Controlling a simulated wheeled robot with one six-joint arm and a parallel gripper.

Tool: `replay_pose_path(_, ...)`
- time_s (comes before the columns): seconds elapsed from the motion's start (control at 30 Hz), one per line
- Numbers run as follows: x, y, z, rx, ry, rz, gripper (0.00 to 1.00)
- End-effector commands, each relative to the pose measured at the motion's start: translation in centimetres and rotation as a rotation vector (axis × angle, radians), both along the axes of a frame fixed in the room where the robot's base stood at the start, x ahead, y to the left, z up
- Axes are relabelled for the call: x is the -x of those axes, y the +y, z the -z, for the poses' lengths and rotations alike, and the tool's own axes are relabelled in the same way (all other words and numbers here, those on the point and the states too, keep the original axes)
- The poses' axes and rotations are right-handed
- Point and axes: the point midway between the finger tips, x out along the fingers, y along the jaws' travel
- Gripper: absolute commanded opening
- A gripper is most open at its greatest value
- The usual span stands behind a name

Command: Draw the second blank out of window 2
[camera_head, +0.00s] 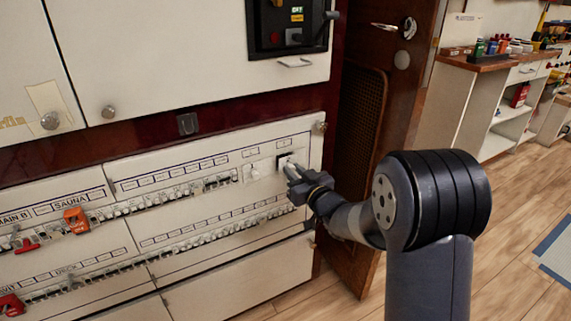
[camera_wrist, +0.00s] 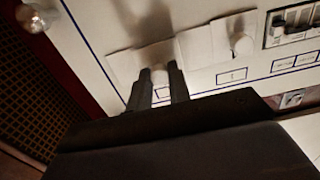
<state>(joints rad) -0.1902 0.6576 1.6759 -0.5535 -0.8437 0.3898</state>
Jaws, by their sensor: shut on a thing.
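My gripper (camera_head: 292,173) is at the right end of the upper breaker row, against the panel. In the wrist view its two dark fingers (camera_wrist: 160,82) are closed on either side of the white knob (camera_wrist: 156,76) of a white blank (camera_wrist: 122,66). In the head view a dark edge shows at this window (camera_head: 283,158), partly hidden by my gripper. I cannot tell how far out the blank stands. A second white blank (camera_head: 251,173) sits to its left in the head view; its knob (camera_wrist: 242,44) is free in the wrist view, near a small label marked 1 (camera_wrist: 232,76).
Breaker rows (camera_head: 160,197) run left along the white panel (camera_head: 190,257), with orange (camera_head: 76,220) and red (camera_head: 12,305) pieces on some switches. A latch knob (camera_head: 320,127) juts out at the panel's right edge. A brown door (camera_head: 385,70) stands just right; open wooden floor lies beyond.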

Motion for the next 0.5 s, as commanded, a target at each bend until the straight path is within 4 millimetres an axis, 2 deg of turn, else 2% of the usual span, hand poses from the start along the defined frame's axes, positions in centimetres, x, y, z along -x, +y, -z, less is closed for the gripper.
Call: replay_pose_path(0.5,1.3,-0.9,0.0,0.0,0.0,0.0,0.0)
